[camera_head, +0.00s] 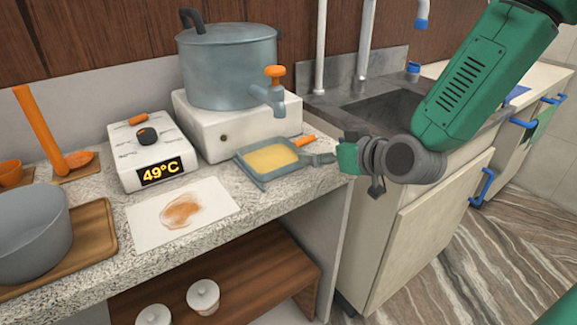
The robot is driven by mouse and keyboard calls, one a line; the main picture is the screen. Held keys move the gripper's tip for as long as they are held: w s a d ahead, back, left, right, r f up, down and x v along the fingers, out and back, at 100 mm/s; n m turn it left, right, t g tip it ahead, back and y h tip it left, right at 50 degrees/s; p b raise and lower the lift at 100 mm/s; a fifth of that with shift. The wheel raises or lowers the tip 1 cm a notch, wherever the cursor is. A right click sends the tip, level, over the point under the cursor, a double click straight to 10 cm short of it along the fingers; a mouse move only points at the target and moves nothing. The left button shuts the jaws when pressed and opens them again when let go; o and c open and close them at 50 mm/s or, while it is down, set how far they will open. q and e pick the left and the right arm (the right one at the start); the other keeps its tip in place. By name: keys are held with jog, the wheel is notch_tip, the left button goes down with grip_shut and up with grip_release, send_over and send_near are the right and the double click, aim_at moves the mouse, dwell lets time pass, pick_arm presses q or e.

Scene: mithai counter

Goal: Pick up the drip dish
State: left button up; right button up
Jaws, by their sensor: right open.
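The drip dish (282,174) is a shallow grey tray with yellow liquid in it. It sits on the speckled counter below the orange-handled tap of the large pot. My right gripper (326,157) is at the dish's right end, reaching in from the right with its jaws open. Its fingers are small and grey like the dish, so I cannot tell whether they touch it. An orange piece (304,141) shows just behind the dish's right corner. My left gripper is not in view.
A lidded pot (228,68) with a tap (268,94) stands on a white block (212,139) behind the dish. A 49°C controller (150,155) and a stained paper (181,214) lie left. A sink (385,105) is right. The counter's front edge is close to the dish.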

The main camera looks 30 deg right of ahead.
aim_at(313, 151)
jog(key=w, duration=0.1)
jog(key=w+a, duration=0.1)
jog(key=w, duration=0.1)
jog(key=shift+a+b, duration=0.15)
jog(key=shift+b, duration=0.2)
jog(key=shift+w+d+f, duration=0.95)
jog(key=shift+w+d, duration=0.05)
jog(key=shift+w, duration=0.15)
jog(key=shift+s+r, duration=0.1)
jog(key=shift+s, duration=0.05)
jog(key=c, duration=0.3)
jog(key=shift+s+a, duration=0.15)
jog(key=c, duration=0.8)
jog(key=shift+a+r, duration=0.15)
jog(key=shift+a, duration=0.3)
jog(key=shift+c, duration=1.4)
